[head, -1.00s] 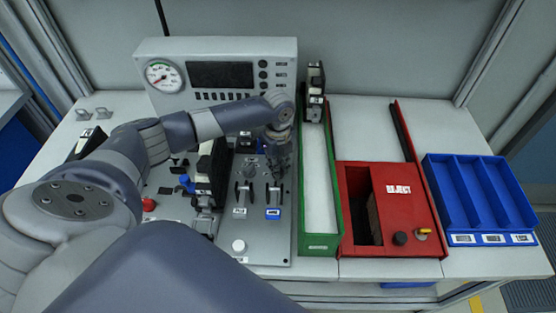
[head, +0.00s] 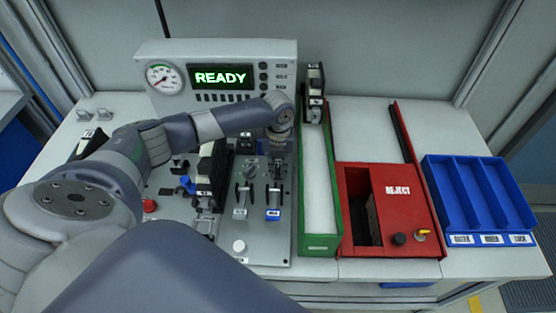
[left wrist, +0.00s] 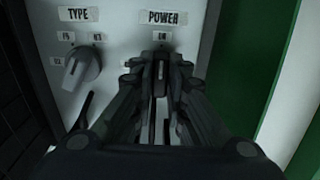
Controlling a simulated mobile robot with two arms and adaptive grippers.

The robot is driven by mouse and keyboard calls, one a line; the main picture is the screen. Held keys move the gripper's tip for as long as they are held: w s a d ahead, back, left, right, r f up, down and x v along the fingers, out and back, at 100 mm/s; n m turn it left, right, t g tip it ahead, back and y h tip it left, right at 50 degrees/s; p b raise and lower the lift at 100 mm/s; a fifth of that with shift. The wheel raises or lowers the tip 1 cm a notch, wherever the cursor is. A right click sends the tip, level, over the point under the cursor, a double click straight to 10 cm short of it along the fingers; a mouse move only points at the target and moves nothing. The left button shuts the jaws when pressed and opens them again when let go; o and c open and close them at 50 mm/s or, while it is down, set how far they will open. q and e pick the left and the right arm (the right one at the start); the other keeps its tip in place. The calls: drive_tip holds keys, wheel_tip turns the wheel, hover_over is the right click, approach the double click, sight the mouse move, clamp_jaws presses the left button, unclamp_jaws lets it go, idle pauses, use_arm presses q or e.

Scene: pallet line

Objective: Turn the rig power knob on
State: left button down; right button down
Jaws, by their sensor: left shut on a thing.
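The power knob is mostly hidden by my left gripper (head: 277,170), which is shut on it at the back right of the grey control panel (head: 260,248). In the left wrist view my left gripper (left wrist: 161,72) closes on the knob just below the POWER label (left wrist: 163,17) and the ON mark (left wrist: 162,36). The fingers line up with the ON mark. The rig display (head: 220,77) is lit and reads READY in green. My right gripper is not in view.
The TYPE knob (left wrist: 82,67) is left of the power knob. Levers with white (head: 240,213) and blue (head: 273,214) tags stand in front. A green-edged channel (head: 319,243), red reject box (head: 428,235) and blue tray (head: 480,195) lie to the right.

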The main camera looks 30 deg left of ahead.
sight(278, 168)
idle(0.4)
use_arm(q)
drive_tip(key=c, duration=1.6)
unclamp_jaws()
drive_tip(key=shift+r, duration=0.1)
wheel_tip(278, 168, up, 12)
